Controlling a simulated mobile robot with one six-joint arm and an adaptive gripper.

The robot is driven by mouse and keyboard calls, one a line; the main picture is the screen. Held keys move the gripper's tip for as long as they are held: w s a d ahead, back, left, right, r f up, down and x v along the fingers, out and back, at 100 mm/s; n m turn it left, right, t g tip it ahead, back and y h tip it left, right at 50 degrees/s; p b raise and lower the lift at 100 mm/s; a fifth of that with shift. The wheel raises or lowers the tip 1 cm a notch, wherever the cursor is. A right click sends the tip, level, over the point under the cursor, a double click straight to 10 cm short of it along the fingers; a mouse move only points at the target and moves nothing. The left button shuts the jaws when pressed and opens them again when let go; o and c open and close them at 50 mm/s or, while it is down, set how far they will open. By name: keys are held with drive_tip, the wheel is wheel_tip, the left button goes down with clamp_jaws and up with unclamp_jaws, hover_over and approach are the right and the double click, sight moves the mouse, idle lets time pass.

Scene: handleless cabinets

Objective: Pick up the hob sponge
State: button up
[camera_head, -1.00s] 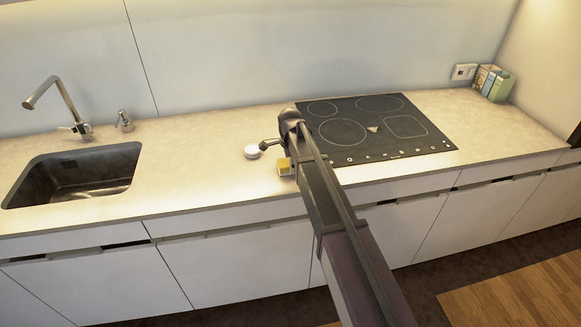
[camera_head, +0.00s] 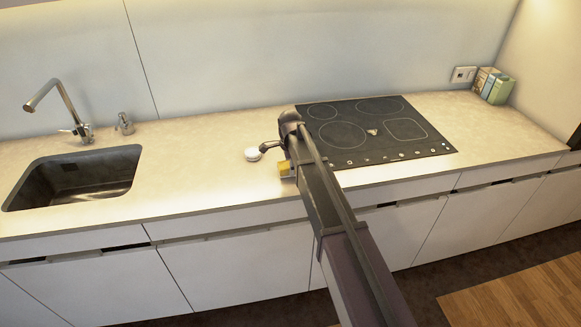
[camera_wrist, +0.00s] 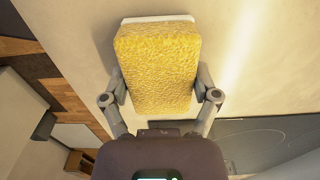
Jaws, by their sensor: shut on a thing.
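The hob sponge (camera_wrist: 157,68) is a yellow block with a white layer, seen large in the wrist view. My gripper (camera_wrist: 160,88) is shut on it, with one finger against each long side. In the head view the yellow sponge (camera_head: 285,168) shows beside my arm, near the counter's front edge and left of the black hob (camera_head: 375,130). My arm hides part of it. I cannot tell whether it touches the counter.
A sink (camera_head: 75,178) with a tap (camera_head: 60,105) is at the left. Boxes (camera_head: 492,85) and a wall socket (camera_head: 463,74) are at the back right. The counter between sink and hob is mostly clear.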

drive_tip(key=shift+r+p, duration=1.5)
drive_tip(key=shift+r, duration=0.15)
drive_tip(key=s+d, duration=0.2)
drive_tip(key=s, duration=0.5)
drive_tip(key=s+d+r+p, duration=0.1)
drive_tip(key=s+d, duration=0.1)
drive_tip(key=s, duration=0.6)
drive_tip(key=shift+s+d+r, duration=0.2)
drive_tip(key=shift+s+d, duration=0.05)
drive_tip(key=shift+o, duration=0.9)
drive_tip(key=c, duration=0.3)
